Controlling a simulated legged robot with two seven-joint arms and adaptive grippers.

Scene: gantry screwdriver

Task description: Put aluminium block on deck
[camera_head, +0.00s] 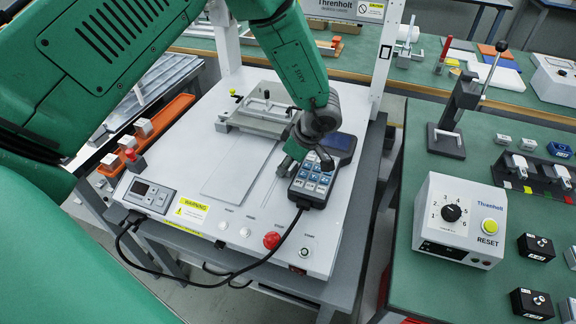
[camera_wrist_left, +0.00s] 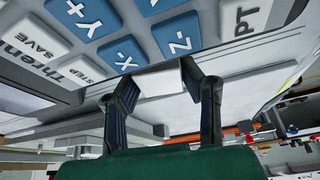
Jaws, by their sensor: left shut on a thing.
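My left gripper (camera_head: 305,158) is low over the right part of the white deck (camera_head: 225,90), beside and over the handheld keypad pendant (camera_head: 318,180). In the left wrist view its fingers (camera_wrist_left: 161,82) are closed on a pale silver block (camera_wrist_left: 160,78), which looks like the aluminium block. The pendant's blue and white keys (camera_wrist_left: 120,50) fill the upper part of that view. In the head view the gripper hides the block, so I cannot tell its gap to the deck. My right gripper is not in view.
An orange tray (camera_head: 172,113) with several silver blocks (camera_head: 143,127) stands left of the deck. A clamp fixture (camera_head: 258,117) sits on the deck behind a bare rectangular plate (camera_head: 238,168). A red button (camera_head: 271,240) and the pendant's black cable are at the front.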

